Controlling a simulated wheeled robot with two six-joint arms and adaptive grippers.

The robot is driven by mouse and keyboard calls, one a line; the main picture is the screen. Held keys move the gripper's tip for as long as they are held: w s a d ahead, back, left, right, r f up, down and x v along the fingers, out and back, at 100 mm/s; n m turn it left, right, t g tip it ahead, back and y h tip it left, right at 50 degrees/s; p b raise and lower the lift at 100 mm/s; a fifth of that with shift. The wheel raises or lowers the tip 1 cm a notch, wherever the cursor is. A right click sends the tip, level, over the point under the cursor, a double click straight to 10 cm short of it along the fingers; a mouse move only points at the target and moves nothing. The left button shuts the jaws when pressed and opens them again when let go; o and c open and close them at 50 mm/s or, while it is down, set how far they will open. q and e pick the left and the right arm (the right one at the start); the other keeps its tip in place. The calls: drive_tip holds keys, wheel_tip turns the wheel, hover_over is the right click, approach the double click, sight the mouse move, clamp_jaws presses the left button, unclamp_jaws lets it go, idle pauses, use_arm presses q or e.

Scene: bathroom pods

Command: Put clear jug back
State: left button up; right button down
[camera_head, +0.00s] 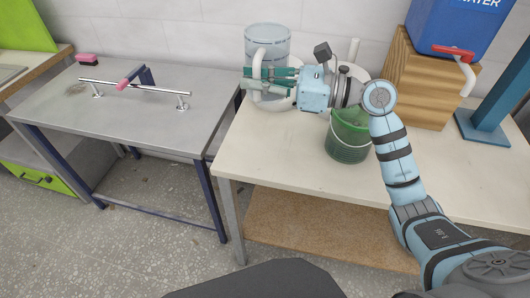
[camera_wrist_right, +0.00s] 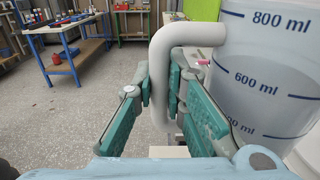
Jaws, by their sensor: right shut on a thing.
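The clear jug (camera_head: 268,42) stands upright at the back left of the white table, with its white handle towards the front left. In the right wrist view the jug (camera_wrist_right: 264,75) fills the right side and shows dark blue ml marks. My right gripper (camera_head: 256,82) reaches in from the right in front of the jug. In the right wrist view its green-padded fingers (camera_wrist_right: 163,95) sit on either side of the white handle (camera_wrist_right: 160,72) and are shut on it. My left gripper is not in view.
A green bucket (camera_head: 347,143) stands on the white table (camera_head: 275,150) below my right wrist. A wooden block (camera_head: 415,85) bears a blue water container (camera_head: 450,25) on the right. A steel table (camera_head: 130,105) with a rail stands left, across a gap.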

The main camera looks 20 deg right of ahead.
sight(258, 102)
drive_tip(key=f, duration=0.4)
drive_tip(key=w+f+b, duration=0.1)
drive_tip(key=f, duration=0.1)
drive_tip(key=shift+d, duration=0.3)
drive_tip(key=f, duration=0.4)
drive_tip(key=f+b, duration=0.1)
drive_tip(key=f, duration=0.3)
drive_tip(key=s+f+b, duration=0.1)
drive_tip(key=f, duration=0.3)
drive_tip(key=shift+f, duration=0.35)
drive_tip(key=shift+s, duration=0.15)
use_arm(q)
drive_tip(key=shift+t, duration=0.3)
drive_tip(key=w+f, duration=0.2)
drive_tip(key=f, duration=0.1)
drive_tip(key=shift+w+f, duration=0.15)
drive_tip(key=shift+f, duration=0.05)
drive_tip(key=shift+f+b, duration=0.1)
drive_tip(key=shift+b, duration=0.2)
use_arm(e)
drive_tip(key=shift+f, duration=0.15)
